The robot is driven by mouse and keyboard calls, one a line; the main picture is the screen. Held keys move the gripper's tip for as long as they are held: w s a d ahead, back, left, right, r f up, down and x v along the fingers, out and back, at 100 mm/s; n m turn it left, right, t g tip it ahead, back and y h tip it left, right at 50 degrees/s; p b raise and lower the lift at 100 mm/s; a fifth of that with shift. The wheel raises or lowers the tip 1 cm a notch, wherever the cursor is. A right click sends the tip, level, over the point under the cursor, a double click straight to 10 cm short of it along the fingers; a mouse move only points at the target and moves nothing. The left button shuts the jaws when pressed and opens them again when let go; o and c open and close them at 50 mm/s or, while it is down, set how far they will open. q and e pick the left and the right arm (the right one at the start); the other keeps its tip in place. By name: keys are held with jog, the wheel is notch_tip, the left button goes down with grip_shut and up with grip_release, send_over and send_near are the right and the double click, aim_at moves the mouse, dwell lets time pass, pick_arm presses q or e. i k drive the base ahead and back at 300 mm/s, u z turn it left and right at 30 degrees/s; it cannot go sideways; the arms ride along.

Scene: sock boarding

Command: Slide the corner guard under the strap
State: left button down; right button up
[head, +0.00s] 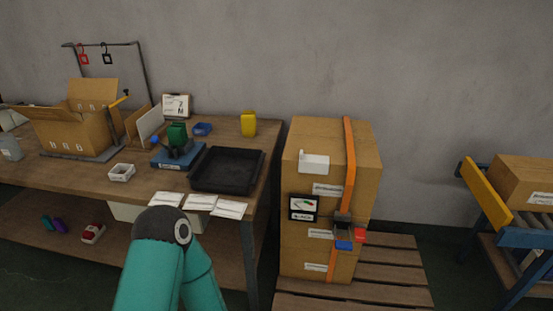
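A white corner guard (314,163) sits over the top front edge of the upper cardboard box (300,140), left of the strap. The orange strap (349,160) runs over the top and down the front of the stacked boxes. The guard and strap are apart, with a strip of bare cardboard between them. A dark buckle with blue and red tabs (343,230) sits on the strap low on the front. A teal arm link of mine shows at the bottom, left of the stack. Neither of my grippers is in view.
The boxes stand on a wooden pallet (400,272). A small gauge panel (303,207) is on the stack's front. The workbench (85,178) at left holds a black tray (192,173), white labels and an open carton (85,130). A roller conveyor (486,203) stands at right.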

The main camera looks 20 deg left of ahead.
aim_at(308, 164)
jog(key=z, duration=0.15)
jog(key=i, duration=0.85)
